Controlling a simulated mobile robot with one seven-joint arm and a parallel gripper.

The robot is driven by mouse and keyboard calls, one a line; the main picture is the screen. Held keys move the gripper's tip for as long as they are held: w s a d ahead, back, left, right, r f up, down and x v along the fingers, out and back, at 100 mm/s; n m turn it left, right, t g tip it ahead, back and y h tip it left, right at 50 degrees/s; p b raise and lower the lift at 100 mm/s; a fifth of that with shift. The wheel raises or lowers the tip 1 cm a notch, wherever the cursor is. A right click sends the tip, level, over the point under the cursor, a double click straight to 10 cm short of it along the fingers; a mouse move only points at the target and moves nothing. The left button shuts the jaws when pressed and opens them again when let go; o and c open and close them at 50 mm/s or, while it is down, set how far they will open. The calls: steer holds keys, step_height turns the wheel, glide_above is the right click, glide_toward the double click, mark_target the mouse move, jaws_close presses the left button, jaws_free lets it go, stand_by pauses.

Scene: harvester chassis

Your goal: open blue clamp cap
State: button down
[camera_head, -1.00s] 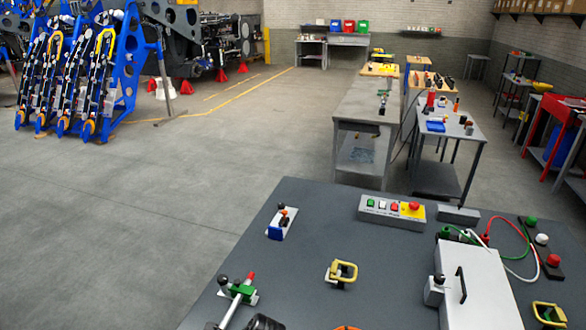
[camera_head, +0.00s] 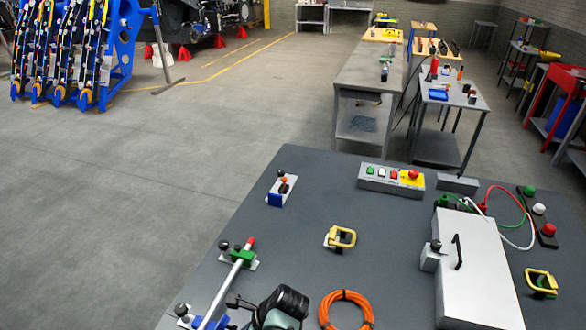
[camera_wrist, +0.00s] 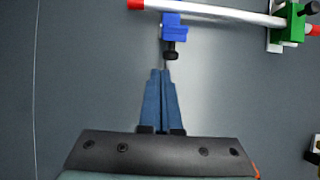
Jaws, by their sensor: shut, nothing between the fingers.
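The blue clamp (camera_wrist: 174,25) sits on a pale rod (camera_wrist: 222,11) with red ends, at the top of the wrist view. Its black knob (camera_wrist: 171,52) points toward my gripper. Whether its cap is raised is unclear. My gripper (camera_wrist: 162,72) is shut and empty, with its blue-grey fingertips just short of the knob; contact cannot be judged. A green clamp (camera_wrist: 287,25) holds the same rod farther right. In the head view, the rod (camera_head: 225,286) lies at the table's lower left, with the green clamp (camera_head: 243,256) near its far end; the blue clamp is mostly cut off.
An orange cable ring (camera_head: 346,311), yellow handles (camera_head: 342,237) and (camera_head: 541,283), a white box (camera_head: 474,270), a button panel (camera_head: 391,178) and a small blue fixture (camera_head: 276,198) stand on the grey table. Its middle has bare room.

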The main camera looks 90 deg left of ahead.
steer(key=v, duration=0.8)
steer(key=shift+w+d+b, duration=0.25)
steer(key=shift+w+b, duration=0.2)
steer(key=shift+w, duration=0.05)
